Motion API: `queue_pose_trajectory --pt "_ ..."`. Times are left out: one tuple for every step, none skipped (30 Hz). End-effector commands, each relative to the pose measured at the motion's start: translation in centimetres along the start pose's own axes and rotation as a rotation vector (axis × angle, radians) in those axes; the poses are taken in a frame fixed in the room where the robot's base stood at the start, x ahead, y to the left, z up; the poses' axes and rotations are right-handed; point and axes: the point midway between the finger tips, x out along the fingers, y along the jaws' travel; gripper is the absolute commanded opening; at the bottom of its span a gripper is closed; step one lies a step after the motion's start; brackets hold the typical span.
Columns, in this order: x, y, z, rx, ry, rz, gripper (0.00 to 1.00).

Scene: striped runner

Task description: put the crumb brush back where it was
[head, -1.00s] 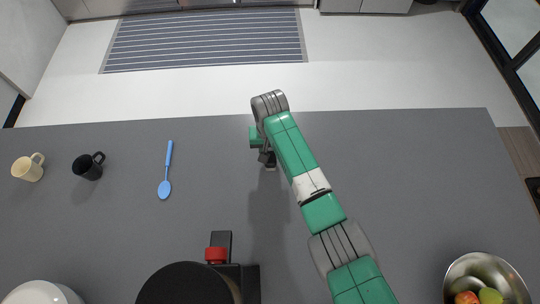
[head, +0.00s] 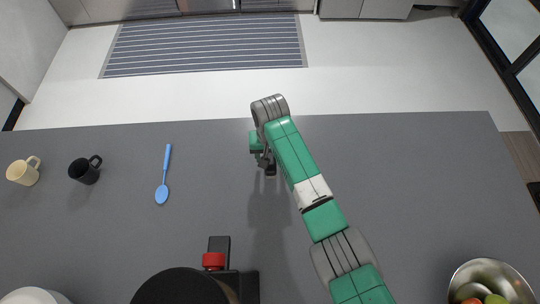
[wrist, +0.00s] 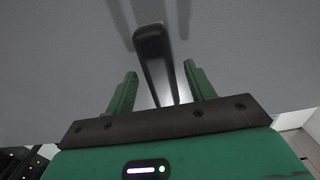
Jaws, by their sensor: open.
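The crumb brush appears to be the black, long, narrow thing (wrist: 152,46) in the wrist view. Its rounded end points away from me, and its near part runs back between my fingers. My gripper (wrist: 161,72) is open, with one green finger on each side of it and a gap showing on both sides. In the head view my gripper (head: 268,164) is low over the grey counter, near its far edge. A small dark end (head: 271,171) shows just below it there; the rest is hidden by my arm.
A blue spoon (head: 162,194), a black mug (head: 84,171) and a cream mug (head: 22,172) are to the left on the counter (head: 420,190). A black pan (head: 180,288) and a metal bowl of fruit (head: 486,270) are nearer.

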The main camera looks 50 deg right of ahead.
Motion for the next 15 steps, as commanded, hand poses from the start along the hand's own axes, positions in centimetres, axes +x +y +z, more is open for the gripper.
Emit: queue_pose_trajectory --pt "-1.6 -0.1 -0.1 -0.001 0.004 -0.002 0.54" --pt "-2.4 -0.1 -0.1 -0.001 0.005 -0.003 0.54" --pt "-3.5 -0.1 -0.1 -0.001 0.004 -0.003 0.54" --pt "-4.3 -0.1 -0.1 -0.001 0.004 -0.002 0.54" --pt "-5.0 -0.1 -0.1 -0.001 0.005 -0.002 0.54" --pt "-6.0 -0.1 -0.1 0.0 0.004 -0.002 0.54" --pt "-6.7 -0.1 -0.1 0.0 0.005 -0.002 0.54" --pt "-7.4 -0.1 -0.1 -0.001 0.004 -0.001 0.54" --pt "-8.2 -0.1 -0.1 0.0 0.004 -0.002 0.54" --pt "-8.7 -0.1 -0.1 0.0 0.003 -0.002 0.54" --pt "-9.1 -0.1 -0.1 0.0 0.003 -0.002 0.54" --pt "-9.6 -0.1 0.0 -0.001 0.002 -0.001 0.54" --pt "-9.9 -0.1 0.0 -0.001 0.002 -0.001 0.54" --pt "-10.2 -0.1 0.0 -0.001 0.002 -0.001 0.54" --pt "-10.4 -0.1 0.0 -0.001 0.001 -0.001 0.54"
